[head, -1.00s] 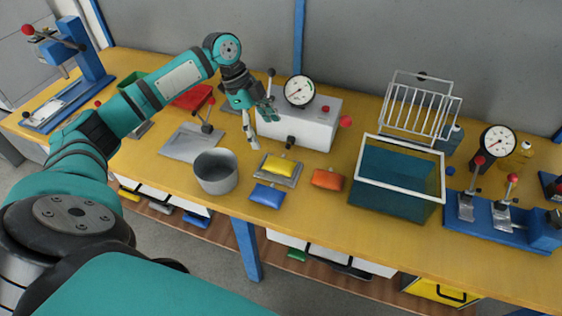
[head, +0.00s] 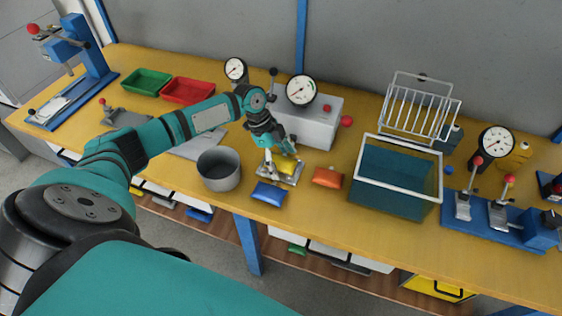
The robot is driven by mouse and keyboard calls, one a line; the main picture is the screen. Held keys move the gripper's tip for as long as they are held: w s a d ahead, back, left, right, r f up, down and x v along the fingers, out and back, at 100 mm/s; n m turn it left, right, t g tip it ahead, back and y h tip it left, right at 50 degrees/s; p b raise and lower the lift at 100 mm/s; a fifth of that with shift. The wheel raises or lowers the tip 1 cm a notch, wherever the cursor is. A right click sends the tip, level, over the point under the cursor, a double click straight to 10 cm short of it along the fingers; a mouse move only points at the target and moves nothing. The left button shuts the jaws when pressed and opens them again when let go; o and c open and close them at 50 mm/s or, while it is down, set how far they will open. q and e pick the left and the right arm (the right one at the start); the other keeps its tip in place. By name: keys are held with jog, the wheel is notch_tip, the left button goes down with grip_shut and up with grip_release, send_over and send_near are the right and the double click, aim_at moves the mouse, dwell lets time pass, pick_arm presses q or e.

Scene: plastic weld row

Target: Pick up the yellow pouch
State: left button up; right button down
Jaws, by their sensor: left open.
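The yellow pouch (head: 288,167) lies on a small grey metal plate (head: 294,179) on the yellow bench, partly hidden by my left gripper. My left gripper (head: 279,166) is open and reaches down over the pouch from above and behind. One finger shows at the pouch's left side, and the other parts of the gripper are over its far side. I cannot tell whether the fingers touch the pouch. My right gripper is not in view.
A blue pouch (head: 268,194) lies in front of the plate and an orange pouch (head: 328,177) to its right. A grey pot (head: 218,170) stands to the left. A gauge box (head: 312,125) stands behind. A teal tank (head: 394,182) is further right.

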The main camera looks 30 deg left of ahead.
pick_arm(q)
jog(key=c, duration=0.7)
jog(key=shift+c, duration=0.9)
